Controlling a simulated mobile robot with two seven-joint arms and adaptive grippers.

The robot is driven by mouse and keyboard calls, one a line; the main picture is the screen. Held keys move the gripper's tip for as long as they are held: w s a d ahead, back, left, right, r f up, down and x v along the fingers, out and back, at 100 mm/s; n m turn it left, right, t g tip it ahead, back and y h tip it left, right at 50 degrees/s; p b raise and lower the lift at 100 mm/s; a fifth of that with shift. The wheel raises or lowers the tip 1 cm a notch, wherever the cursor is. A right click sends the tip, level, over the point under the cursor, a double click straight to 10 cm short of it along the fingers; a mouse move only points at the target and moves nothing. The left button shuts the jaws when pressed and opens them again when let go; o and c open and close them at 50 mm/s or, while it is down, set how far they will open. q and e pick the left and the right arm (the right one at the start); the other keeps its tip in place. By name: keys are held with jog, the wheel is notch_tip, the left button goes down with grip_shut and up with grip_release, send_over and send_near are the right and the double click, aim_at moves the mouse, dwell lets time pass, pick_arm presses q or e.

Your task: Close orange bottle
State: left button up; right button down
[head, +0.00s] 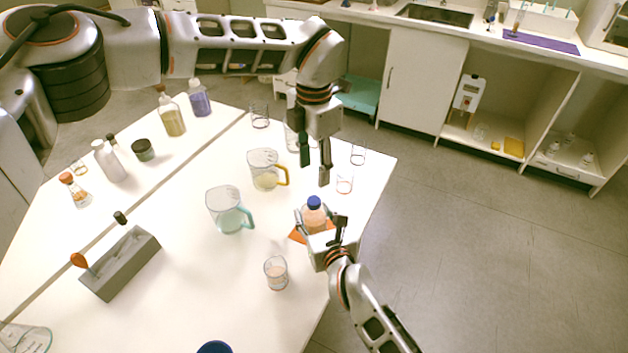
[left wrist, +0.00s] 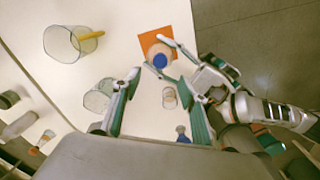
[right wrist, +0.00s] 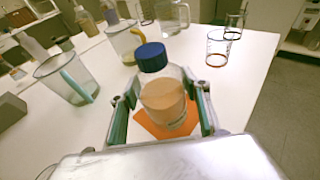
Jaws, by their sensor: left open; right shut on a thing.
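The orange bottle (head: 313,217) is clear, holds pale orange liquid and stands upright on an orange mat (head: 297,235). A blue cap (head: 314,201) sits on its neck; how tightly it is screwed on I cannot tell. In the right wrist view the bottle (right wrist: 165,100) stands between the fingers, with the cap (right wrist: 151,57) on top. My right gripper (head: 326,226) is shut on the bottle's body. My left gripper (head: 315,165) is open and empty, above and apart from the bottle. The left wrist view shows the cap (left wrist: 160,61) beyond the open fingers.
A beaker with a yellow handle (head: 263,170) and one with a teal handle (head: 227,210) stand left of the bottle. A small glass (head: 276,272) is nearer the front. Several small beakers stand at the back. Another blue cap (head: 215,347) shows at the bottom edge.

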dwell(0.3)
jog(key=c, duration=1)
grip_release()
jog(key=v, duration=1.2)
